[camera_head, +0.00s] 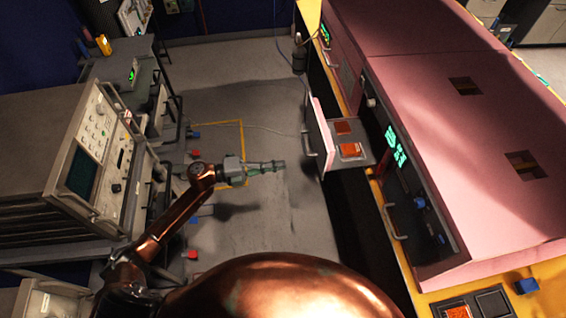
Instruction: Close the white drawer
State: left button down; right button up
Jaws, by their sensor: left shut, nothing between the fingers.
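The drawer (357,163) sticks out open from the front of the pink cabinet (440,60). Its front panel looks pale pinkish white, with a metal handle (306,140) on the outer side. Two orange-red square items (345,128) lie in or on the drawer. My left gripper (281,165) is shut and empty, a little to the left of the drawer front and apart from it. My copper-coloured left arm reaches in from the lower left. My right gripper is not in view.
Grey instrument racks (70,150) with a screen and knobs stand on the left. The grey floor (240,90) between racks and cabinet is mostly clear, with a yellow line marking and a thin cable. A dark bottle-like object (299,57) is beyond the drawer.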

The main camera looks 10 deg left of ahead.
aim_at(321, 160)
pick_arm(q)
jog(key=p+x, duration=0.1)
jog(key=x, duration=1)
jog(key=shift+w+d, duration=0.15)
jog(key=shift+d, duration=0.15)
